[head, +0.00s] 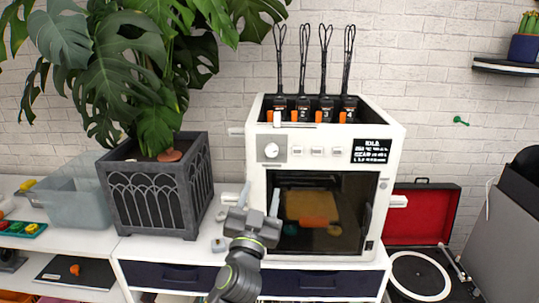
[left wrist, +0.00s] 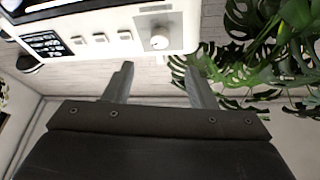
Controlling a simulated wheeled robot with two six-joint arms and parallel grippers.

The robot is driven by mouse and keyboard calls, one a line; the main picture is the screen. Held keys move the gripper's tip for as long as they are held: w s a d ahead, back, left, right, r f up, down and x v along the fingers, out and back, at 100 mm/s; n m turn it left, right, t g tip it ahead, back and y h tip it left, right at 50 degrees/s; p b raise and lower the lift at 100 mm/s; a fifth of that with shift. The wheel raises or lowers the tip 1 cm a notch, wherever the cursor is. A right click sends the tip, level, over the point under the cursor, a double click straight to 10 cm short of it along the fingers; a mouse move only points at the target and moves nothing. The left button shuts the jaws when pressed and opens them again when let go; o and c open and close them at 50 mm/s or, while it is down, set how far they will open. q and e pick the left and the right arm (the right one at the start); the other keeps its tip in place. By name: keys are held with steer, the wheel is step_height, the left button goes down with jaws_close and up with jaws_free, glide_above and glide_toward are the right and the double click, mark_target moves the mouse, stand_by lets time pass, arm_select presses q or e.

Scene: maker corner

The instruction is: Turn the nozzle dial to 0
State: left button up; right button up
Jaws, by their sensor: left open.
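The nozzle dial (head: 271,150) is a round white knob on a grey plate, at the upper left of the white printer's (head: 256,180) front. In the left wrist view the dial (left wrist: 159,42) shows upside down, just beyond the gap between my fingertips. Its pointer and any marks are too small to read. My left gripper (head: 260,197) is open and empty, with its fingers pointing up. In the head view it shows below the dial, in front of the printer door's left side; the fingers do not touch the dial. My right gripper is not in view.
Several white buttons (head: 317,152) and a black label (head: 371,151) lie right of the dial. A dark planter (head: 157,190) with a large leafy plant stands left of the printer. A record player (head: 420,275) with a red lid is at right.

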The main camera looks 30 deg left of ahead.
mark_target(271, 154)
arm_select(q)
steer(key=p+x, duration=0.3)
steer(key=x, duration=0.8)
steer(key=c, duration=0.9)
steer(key=shift+f, duration=0.1)
steer(key=shift+c, duration=0.3)
